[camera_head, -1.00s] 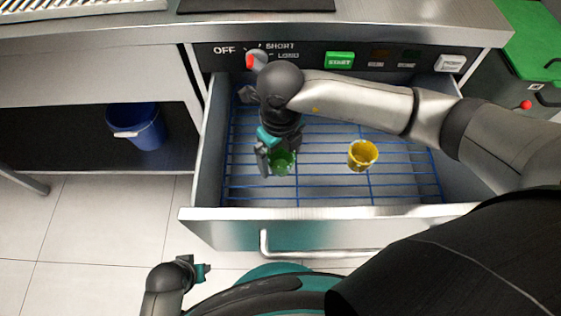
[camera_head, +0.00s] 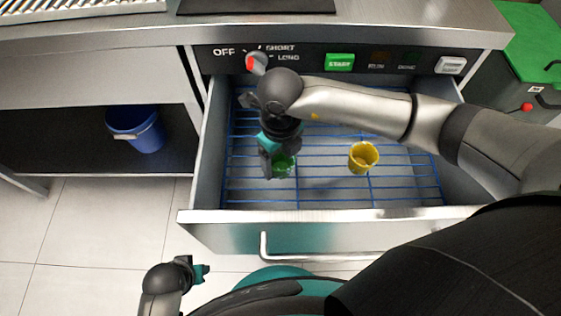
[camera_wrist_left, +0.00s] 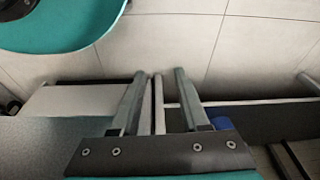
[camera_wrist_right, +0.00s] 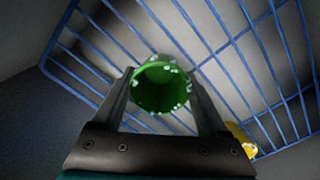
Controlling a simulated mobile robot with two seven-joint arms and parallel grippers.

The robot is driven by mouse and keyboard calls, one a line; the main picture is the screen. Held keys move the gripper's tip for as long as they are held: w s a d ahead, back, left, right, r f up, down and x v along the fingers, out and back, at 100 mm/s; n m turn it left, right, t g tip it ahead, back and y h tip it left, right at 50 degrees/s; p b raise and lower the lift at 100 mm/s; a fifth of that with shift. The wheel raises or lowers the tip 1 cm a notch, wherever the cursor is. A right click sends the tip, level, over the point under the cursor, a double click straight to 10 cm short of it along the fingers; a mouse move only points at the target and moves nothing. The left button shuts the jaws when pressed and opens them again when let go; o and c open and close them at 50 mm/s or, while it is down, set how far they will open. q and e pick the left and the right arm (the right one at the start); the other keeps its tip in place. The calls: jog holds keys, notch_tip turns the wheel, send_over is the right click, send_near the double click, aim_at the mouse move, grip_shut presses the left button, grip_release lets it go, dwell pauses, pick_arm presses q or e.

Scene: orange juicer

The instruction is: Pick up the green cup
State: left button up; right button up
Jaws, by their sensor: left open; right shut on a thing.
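The green cup (camera_head: 284,166) is in the open drawer, left of the middle, over the blue wire rack. It also shows in the right wrist view (camera_wrist_right: 160,88), its open mouth facing the camera, between the two fingers. My right gripper (camera_head: 276,170) reaches down into the drawer and is shut on the cup. Its fingers hide part of the cup in the head view. Whether the cup still touches the rack I cannot tell. My left gripper (camera_head: 203,272) is outside the drawer at the lower left, open and empty; its fingers (camera_wrist_left: 155,75) show in the left wrist view.
A yellow cup (camera_head: 362,157) stands on the wire rack (camera_head: 320,185) to the right of the green cup. The drawer's front wall (camera_head: 330,213) and side walls surround both. A control panel (camera_head: 310,58) is behind. A blue bin (camera_head: 137,128) stands on the lower shelf at left.

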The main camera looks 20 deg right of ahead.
jog(key=shift+c, duration=1.2)
jog(key=shift+r, duration=0.15)
